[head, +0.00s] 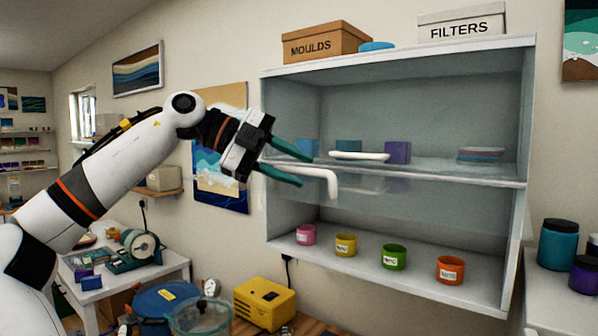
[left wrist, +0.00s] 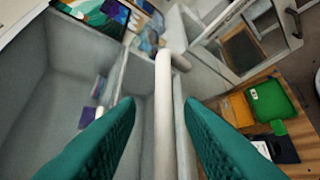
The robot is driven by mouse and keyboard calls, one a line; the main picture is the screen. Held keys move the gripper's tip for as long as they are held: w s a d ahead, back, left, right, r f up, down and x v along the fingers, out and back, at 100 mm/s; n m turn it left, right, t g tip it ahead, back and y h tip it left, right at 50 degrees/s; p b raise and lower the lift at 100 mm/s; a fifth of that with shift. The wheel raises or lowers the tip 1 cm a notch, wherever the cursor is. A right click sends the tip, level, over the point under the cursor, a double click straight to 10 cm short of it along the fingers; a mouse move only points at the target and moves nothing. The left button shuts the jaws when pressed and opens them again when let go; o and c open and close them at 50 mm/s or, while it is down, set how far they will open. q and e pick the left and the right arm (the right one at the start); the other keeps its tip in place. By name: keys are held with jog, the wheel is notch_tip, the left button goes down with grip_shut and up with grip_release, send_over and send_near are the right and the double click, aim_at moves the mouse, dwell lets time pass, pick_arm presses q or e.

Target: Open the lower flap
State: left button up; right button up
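The wall cabinet (head: 528,120) has an upper and a lower compartment. A clear, hard-to-see pane shows faintly near the middle shelf; I cannot tell exactly how far the lower flap is open. A white bar handle (head: 318,171) with a bent end stands out at the cabinet's left front. My left gripper (head: 305,167) has its teal fingers on either side of this bar. In the left wrist view, the handle (left wrist: 163,110) runs between the spread fingers (left wrist: 160,103), with gaps on both sides. A second white handle (head: 358,156) shows farther right. My right gripper is not in view.
Pink (head: 306,235), yellow (head: 346,245), green (head: 394,257) and orange (head: 450,270) pots stand in the lower compartment. MOULDS (head: 325,44) and FILTERS (head: 460,24) boxes sit on top. A yellow machine (head: 264,303) stands below. Dark-lidded jars (head: 558,245) stand at right.

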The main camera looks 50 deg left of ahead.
pick_arm(q)
jog(key=b+v, duration=0.1)
jog(key=v, duration=0.9)
jog(key=shift+a, duration=0.2)
jog(key=shift+s, duration=0.1)
